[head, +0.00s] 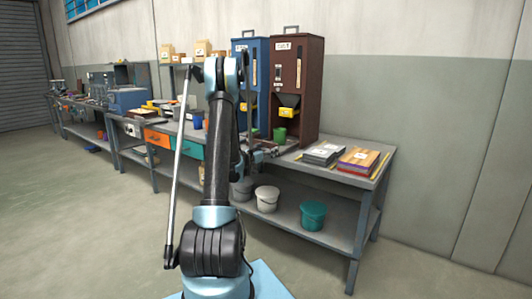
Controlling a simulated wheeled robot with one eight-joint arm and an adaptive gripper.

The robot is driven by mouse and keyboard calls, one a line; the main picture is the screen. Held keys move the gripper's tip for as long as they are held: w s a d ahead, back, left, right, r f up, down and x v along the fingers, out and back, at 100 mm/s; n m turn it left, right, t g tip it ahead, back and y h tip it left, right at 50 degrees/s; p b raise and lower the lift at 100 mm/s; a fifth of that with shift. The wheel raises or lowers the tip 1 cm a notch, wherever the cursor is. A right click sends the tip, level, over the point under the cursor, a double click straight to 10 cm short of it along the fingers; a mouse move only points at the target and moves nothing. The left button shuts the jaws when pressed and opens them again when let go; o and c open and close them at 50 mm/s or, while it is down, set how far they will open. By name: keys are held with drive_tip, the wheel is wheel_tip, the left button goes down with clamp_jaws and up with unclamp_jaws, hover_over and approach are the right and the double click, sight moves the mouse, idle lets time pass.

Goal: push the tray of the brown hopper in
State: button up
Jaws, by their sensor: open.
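The brown hopper (311,75) stands upright at the back of the workbench, next to the blue hopper (250,60). A yellow chute (289,112) sticks out from its front. A green cup (279,135) stands below the chute, at the hopper's foot. A tray at the foot is too small and too covered to make out clearly. My gripper (264,154) is low in front of the hoppers, close to the green cup, partly hidden by my arm. It is open, and I see nothing held in it. Contact with the tray cannot be told.
Grey papers (321,154) and a stack of coloured folders (359,159) lie on the bench to the right. A blue cup (198,119) stands left of my arm. The floor at right is clear.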

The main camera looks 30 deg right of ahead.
sight(280, 148)
drive_tip(key=shift+c, duration=0.2)
drive_tip(key=shift+a, duration=0.15)
drive_tip(key=c, duration=1.5)
drive_tip(key=shift+o, duration=0.2)
drive_tip(key=x, duration=1.3)
drive_tip(key=shift+w+d+r, duration=0.1)
drive_tip(key=shift+w+d, duration=0.15)
drive_tip(key=shift+w, duration=0.1)
drive_tip(key=o, duration=1.5)
drive_tip(key=shift+s, duration=0.15)
drive_tip(key=v, duration=1.2)
